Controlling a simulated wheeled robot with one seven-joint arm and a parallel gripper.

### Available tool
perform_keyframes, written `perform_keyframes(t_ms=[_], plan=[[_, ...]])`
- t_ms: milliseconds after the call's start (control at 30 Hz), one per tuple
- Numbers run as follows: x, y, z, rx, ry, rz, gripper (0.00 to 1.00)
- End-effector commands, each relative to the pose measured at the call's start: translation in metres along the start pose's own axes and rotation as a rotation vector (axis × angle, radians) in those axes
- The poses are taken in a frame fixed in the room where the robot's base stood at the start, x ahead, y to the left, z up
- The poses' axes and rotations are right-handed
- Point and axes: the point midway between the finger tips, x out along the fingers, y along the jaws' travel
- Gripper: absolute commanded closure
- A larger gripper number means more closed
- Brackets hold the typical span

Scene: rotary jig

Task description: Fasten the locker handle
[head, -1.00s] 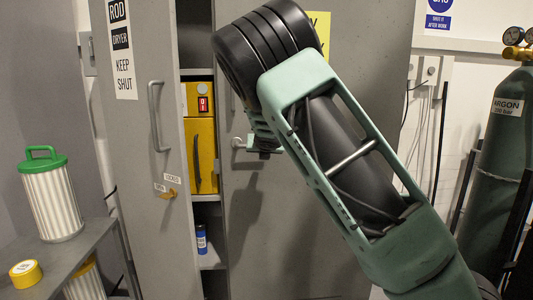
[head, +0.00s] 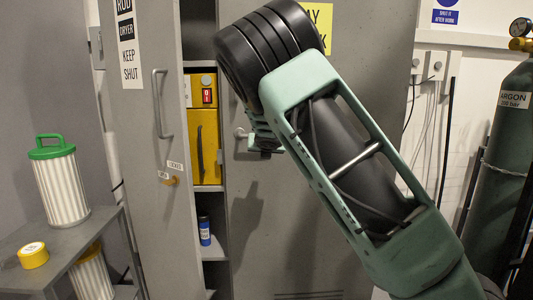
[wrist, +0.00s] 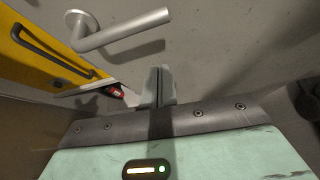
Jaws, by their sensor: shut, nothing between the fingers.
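The grey locker door on the left (head: 150,230) stands ajar. It carries a long pull handle (head: 161,103) and a small orange latch (head: 171,181) by small labels, one reading LOCKED. A silver lever handle (head: 241,132) is on the right panel, partly hidden by my arm. In the wrist view the lever handle (wrist: 125,29) lies roughly level across the panel, beyond and left of my fingertips. My gripper (wrist: 159,76) is shut and empty, apart from the lever in that view. In the head view my arm mostly hides the gripper.
A yellow dryer (head: 202,145) and a blue can (head: 204,232) sit on shelves inside the gap. A green-topped filter (head: 62,190) and yellow roll (head: 33,255) stand on a grey bench at left. An argon cylinder (head: 497,165) stands at right.

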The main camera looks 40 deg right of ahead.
Motion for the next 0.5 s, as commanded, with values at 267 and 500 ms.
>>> perform_keyframes(t_ms=[267,500], plan=[[-0.048,0.004,-0.002,-0.001,0.002,0.005,1.00],[-0.074,0.003,-0.002,-0.002,0.003,0.001,1.00]])
